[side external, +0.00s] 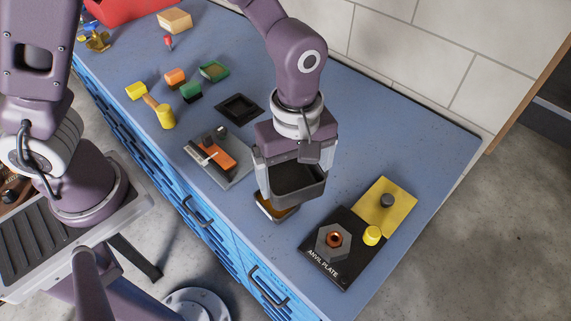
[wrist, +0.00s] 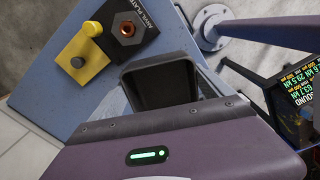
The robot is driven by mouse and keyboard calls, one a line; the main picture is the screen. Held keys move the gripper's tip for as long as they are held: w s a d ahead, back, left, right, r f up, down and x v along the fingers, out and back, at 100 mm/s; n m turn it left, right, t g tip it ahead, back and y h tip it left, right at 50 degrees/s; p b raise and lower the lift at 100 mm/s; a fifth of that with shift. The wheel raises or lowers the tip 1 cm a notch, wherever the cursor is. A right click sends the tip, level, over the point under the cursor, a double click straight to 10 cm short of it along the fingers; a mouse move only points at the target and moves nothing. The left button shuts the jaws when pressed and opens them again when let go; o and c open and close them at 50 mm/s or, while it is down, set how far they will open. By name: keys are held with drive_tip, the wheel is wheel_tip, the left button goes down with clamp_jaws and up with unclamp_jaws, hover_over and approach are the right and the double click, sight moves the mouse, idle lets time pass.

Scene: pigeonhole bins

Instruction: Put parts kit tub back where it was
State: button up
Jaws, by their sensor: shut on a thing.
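The parts kit tub (side external: 298,181) appears to be the dark grey, open-topped tub in my gripper (side external: 293,178). My gripper is shut on it and holds it above the blue bench top. In the wrist view the tub (wrist: 160,83) shows its dark inside, just beyond the gripper body. A tan-rimmed, dark-centred tray or tub (side external: 268,210) lies below, partly hidden by the held tub. A black square frame or shallow tray (side external: 239,108) lies empty on the bench, behind and left of my gripper. The pictures do not label the tub's former place.
The black anvil plate (side external: 333,270) with a hex block and a yellow plate (side external: 386,207) with a grey knob stand at right. A grey fixture with an orange block (side external: 217,155) is at left. Coloured blocks and a yellow mallet (side external: 164,114) lie farther left. The back right is clear.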

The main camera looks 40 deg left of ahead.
drive_tip(key=w+a+f+n, duration=0.2)
drive_tip(key=w+a, duration=0.4)
drive_tip(key=w, duration=0.2)
drive_tip(key=w+a+f+n, duration=0.2)
drive_tip(key=w+a, duration=0.5)
drive_tip(key=w, duration=0.1)
drive_tip(key=shift+n, duration=0.3)
drive_tip(key=f, duration=1)
drive_tip(key=shift+w+a, duration=0.1)
drive_tip(key=shift+a, duration=0.2)
drive_tip(key=shift+f, duration=0.1)
drive_tip(key=o, duration=1.6)
wheel_tip(320, 180, up, 12)
drive_tip(key=shift+r, duration=0.25)
